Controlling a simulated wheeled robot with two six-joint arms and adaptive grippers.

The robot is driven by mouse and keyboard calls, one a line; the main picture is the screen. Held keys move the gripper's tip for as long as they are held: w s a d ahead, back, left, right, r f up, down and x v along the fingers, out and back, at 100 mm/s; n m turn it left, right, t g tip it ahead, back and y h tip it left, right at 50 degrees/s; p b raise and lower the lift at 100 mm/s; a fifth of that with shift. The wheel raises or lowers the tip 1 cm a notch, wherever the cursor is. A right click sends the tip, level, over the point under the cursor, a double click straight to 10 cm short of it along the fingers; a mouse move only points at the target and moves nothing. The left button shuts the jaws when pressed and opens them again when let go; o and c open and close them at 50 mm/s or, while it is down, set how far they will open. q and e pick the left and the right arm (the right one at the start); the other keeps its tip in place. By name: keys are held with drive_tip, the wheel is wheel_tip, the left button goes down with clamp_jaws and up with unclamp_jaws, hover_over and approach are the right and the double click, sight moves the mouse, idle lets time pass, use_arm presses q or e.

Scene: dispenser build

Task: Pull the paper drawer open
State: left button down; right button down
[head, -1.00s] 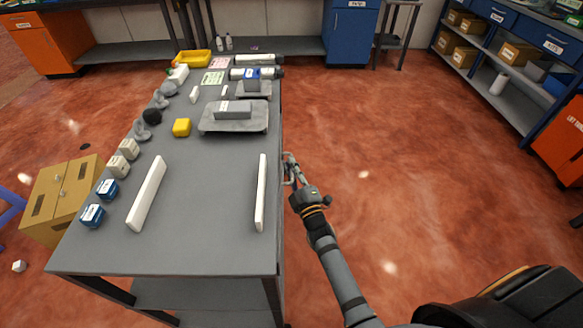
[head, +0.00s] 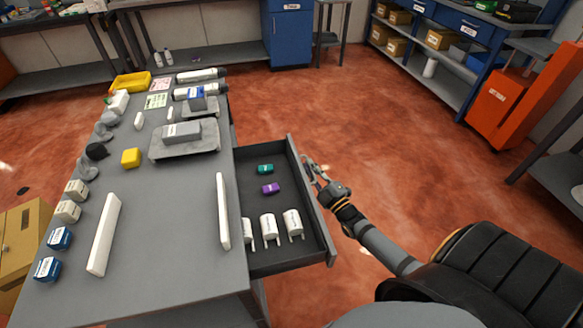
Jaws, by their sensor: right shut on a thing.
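In the head view a dark grey drawer (head: 262,208) stands pulled out from the right side of the grey table. Inside it lie a green item (head: 265,169), a purple item (head: 270,188) and several white rolls (head: 268,227) at its near end. My right gripper (head: 311,172) is at the outer face of the drawer front (head: 312,205), shut on the drawer handle, which is mostly hidden by the fingers. My left gripper does not show.
The grey table (head: 165,215) carries two white bars (head: 104,234), a grey tray (head: 163,151) with a block, a yellow block (head: 131,158), and blue and beige boxes along its left edge. A blue shelf (head: 455,60) and orange cabinet (head: 497,105) stand at right. Red floor beyond the drawer is clear.

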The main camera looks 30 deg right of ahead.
drive_tip(key=shift+s+d+p, duration=0.15)
drive_tip(key=shift+s+d, duration=0.15)
drive_tip(key=shift+d, duration=0.55)
drive_tip(key=shift+s+d+p, duration=0.15)
drive_tip(key=shift+s+d, duration=0.1)
drive_tip(key=shift+d, duration=0.6)
drive_tip(key=c, duration=1.7)
unclamp_jaws()
drive_tip(key=v, duration=1.2)
